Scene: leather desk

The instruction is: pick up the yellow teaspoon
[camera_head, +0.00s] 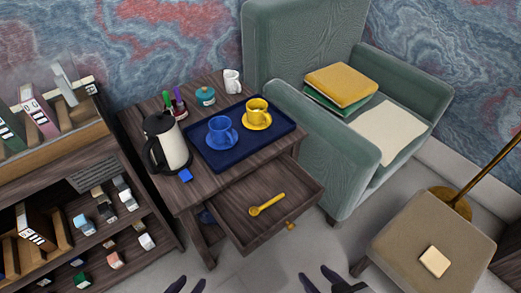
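The yellow teaspoon (267,204) lies in the open drawer (240,223) of the wooden side table, its bowl to the left and its handle pointing right and up. My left gripper (186,283) shows only its dark fingertips at the bottom edge, with a gap between them. My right gripper (320,277) also shows at the bottom edge, its two fingers spread apart with nothing between them. Both grippers are apart from the drawer and nearer to me than it is.
On the table stand a kettle (166,143), a blue tray (208,160) with a blue cup (220,132) and a yellow cup (257,112), and a white mug (232,80). A shelf (155,262) is at left, an armchair (318,165) and a stool (410,240) at right. Floor before the drawer is clear.

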